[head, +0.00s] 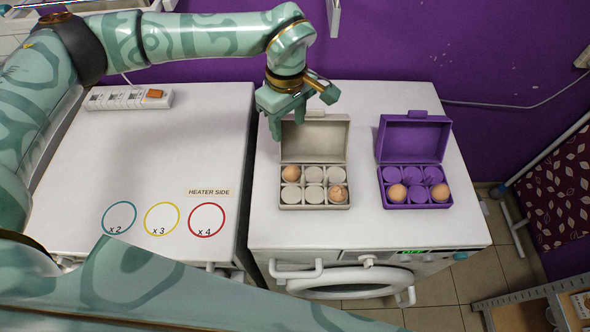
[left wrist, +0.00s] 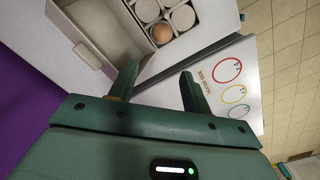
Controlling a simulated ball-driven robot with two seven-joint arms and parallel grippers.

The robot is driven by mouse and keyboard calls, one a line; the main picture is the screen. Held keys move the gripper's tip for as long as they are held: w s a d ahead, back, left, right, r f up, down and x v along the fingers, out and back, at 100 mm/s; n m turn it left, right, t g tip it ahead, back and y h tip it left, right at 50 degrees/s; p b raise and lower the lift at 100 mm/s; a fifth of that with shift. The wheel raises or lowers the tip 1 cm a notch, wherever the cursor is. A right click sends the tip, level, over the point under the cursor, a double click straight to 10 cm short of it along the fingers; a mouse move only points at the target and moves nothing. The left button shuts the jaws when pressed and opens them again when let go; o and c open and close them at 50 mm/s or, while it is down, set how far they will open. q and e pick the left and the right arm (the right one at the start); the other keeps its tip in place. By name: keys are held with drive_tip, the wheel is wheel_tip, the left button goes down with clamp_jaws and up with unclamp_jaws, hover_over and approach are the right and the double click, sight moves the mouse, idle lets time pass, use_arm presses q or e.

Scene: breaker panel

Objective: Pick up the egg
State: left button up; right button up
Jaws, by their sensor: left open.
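The beige egg carton (head: 317,205) stands open on the white washing machine. One brown egg (head: 291,174) sits in its back-left cup, and another brown egg (head: 337,193) sits in its front-right cup. The purple carton (head: 416,205) to the right holds an egg (head: 396,192) front left and an egg (head: 440,192) front right. My left gripper (head: 287,122) is open and empty, above the back-left of the beige carton near its raised lid. The left wrist view shows its spread fingers (left wrist: 158,85) and an egg (left wrist: 162,33) beyond them. My right gripper is out of view.
A white surface (head: 170,150) at left bears teal, yellow and red circles (head: 206,220) and a "HEATER SIDE" label (head: 209,193). A power strip (head: 128,97) lies at its back. A purple wall (head: 400,50) rises behind. The washing machine top (head: 280,228) is clear in front of the cartons.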

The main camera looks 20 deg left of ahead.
use_arm(q)
hover_over(292, 167)
drive_tip(key=f, duration=1)
drive_tip(key=shift+w+a+b, duration=0.1)
drive_tip(key=shift+a+b, duration=0.25)
drive_tip(key=shift+b, duration=0.05)
drive_tip(key=f, duration=0.5)
drive_tip(key=shift+d+f+b, duration=0.3)
drive_tip(key=shift+d+b, duration=0.05)
drive_tip(key=c, duration=0.8)
